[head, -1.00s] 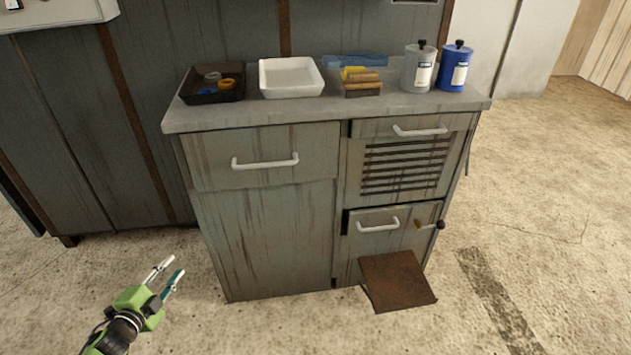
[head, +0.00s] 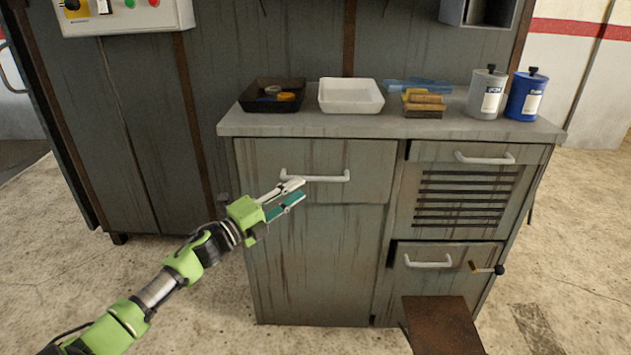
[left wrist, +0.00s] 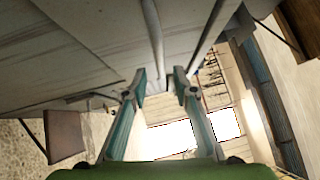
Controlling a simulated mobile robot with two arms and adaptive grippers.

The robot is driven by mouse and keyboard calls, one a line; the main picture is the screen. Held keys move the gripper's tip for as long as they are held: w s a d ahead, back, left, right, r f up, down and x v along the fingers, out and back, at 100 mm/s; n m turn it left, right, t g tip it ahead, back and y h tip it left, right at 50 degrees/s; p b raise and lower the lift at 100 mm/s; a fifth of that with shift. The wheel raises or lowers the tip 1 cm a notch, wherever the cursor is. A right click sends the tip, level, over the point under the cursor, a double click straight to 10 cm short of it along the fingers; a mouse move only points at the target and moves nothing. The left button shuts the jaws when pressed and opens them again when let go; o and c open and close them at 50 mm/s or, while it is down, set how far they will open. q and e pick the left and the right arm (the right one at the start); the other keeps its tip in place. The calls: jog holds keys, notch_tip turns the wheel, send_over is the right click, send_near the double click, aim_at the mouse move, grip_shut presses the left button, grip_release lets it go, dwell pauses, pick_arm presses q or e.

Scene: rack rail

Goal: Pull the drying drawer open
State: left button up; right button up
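A grey cabinet has a plain drawer at upper left (head: 260,165) with a white bar handle (head: 330,178). On the right is a slatted front (head: 425,228) with its own white handle (head: 485,159). No label tells which is the drying drawer; both look shut. My left gripper (head: 302,190) is in front of the plain drawer, its tips overlapping the left part of that handle. In the left wrist view the gripper (left wrist: 160,88) has its fingers apart, and a pale bar (left wrist: 153,45) runs towards the gap between them. Contact cannot be told. My right gripper is out of view.
The countertop (head: 300,125) holds a black tray (head: 248,97), a white tray (head: 352,97), brushes (head: 424,103), a grey canister (head: 486,92) and a blue canister (head: 525,98). Below the slats, a lower front (head: 450,254) has a dark latch knob; a brown panel (head: 440,325) stands before it.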

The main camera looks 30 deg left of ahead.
aim_at(312, 180)
pick_arm(q)
jog(key=x, duration=0.7)
jog(key=shift+w, duration=0.15)
jog(key=shift+f, duration=0.1)
grip_shut()
